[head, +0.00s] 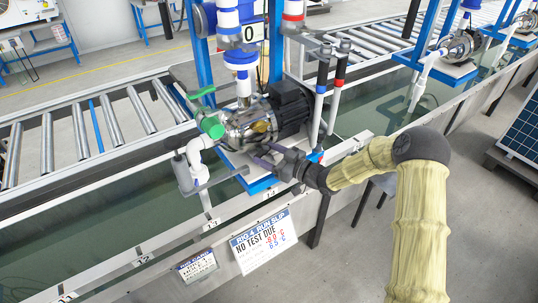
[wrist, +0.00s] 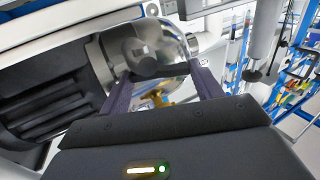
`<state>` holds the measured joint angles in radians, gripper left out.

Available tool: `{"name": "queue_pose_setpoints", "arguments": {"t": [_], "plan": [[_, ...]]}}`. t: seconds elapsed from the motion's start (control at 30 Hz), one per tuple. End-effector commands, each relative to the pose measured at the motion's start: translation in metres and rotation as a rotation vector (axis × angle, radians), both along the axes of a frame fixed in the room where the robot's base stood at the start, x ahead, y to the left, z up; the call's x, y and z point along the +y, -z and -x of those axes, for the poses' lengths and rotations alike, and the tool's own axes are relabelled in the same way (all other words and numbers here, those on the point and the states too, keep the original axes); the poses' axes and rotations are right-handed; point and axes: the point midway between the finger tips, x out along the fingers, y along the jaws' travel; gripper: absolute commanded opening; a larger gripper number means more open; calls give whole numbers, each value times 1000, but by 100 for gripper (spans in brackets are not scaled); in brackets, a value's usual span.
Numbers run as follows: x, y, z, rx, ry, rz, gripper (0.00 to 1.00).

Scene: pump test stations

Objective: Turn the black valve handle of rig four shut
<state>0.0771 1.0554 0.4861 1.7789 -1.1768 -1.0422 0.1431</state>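The rig's steel pump (head: 250,122) with its black finned motor (head: 290,104) sits on a blue-edged stand. My gripper (head: 262,156) is low at the pump's near side. In the wrist view my gripper (wrist: 158,74) has its two purple fingers apart, in front of the pump's shiny casing (wrist: 165,40). A brass-coloured fitting (wrist: 156,98) shows between the fingers; I cannot tell whether they touch it. No black valve handle can be made out for certain; dark shapes on the casing may be reflections. A green lever handle (head: 201,92) stands at the pump's left.
Upright pipes with blue and red bands (head: 337,84) stand right of the motor. A roller conveyor (head: 78,130) runs behind. Floor at front right is clear.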

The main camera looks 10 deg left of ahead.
Motion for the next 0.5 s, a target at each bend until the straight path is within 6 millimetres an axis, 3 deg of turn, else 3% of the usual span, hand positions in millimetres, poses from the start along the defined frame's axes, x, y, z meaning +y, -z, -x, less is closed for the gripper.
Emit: {"name": "queue_pose_setpoints", "arguments": {"t": [0.5], "plan": [[5,0,2,0,136,-7,42]]}}
